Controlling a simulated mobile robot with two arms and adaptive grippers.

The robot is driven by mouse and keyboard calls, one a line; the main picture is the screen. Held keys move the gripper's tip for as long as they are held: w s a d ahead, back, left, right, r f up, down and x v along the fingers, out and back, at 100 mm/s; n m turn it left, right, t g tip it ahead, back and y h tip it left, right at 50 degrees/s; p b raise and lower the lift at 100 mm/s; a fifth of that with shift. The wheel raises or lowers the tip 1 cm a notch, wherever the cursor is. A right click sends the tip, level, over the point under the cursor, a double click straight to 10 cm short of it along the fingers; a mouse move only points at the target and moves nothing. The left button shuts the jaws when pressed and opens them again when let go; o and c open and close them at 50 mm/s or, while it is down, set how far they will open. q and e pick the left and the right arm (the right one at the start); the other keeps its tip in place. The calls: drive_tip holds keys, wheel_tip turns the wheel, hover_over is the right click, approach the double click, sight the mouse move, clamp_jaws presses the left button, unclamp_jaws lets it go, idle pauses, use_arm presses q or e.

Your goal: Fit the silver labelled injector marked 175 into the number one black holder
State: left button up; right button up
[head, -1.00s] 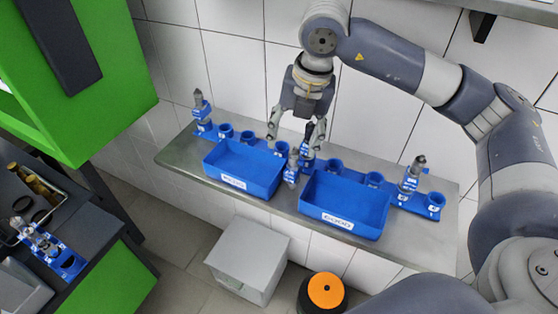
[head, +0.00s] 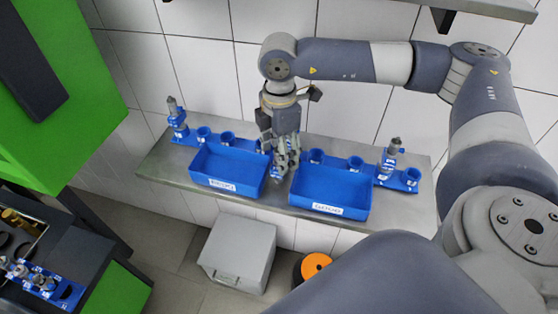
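My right gripper (head: 284,168) is at the wall shelf, fingers pointing down in the gap between the two blue trays. A silver injector stood in that gap; it is now mostly hidden by the fingers, and I cannot tell whether they grip it. Other silver injectors stand upright in blue holders at the shelf's left end (head: 174,108) and right end (head: 392,148). Their markings are too small to read. A blue rack (head: 66,291) with silver injectors lies on the dark bench at lower left. No holder can be read as number one. My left gripper is not in view.
The left blue tray (head: 222,186) and right blue tray (head: 330,209) stand on the metal shelf (head: 155,165). Empty blue cups (head: 228,138) line its back. A grey box (head: 240,250) and an orange-topped object (head: 315,264) are below. A green cabinet (head: 75,75) is at left.

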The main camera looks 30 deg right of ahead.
sight(278, 179)
drive_tip(key=shift+f+p, duration=0.35)
drive_tip(key=shift+f, duration=1.2)
drive_tip(key=shift+c, duration=0.6)
drive_tip(key=c, duration=1.1)
drive_tip(key=shift+c, duration=0.2)
drive_tip(key=shift+w+r, duration=0.1)
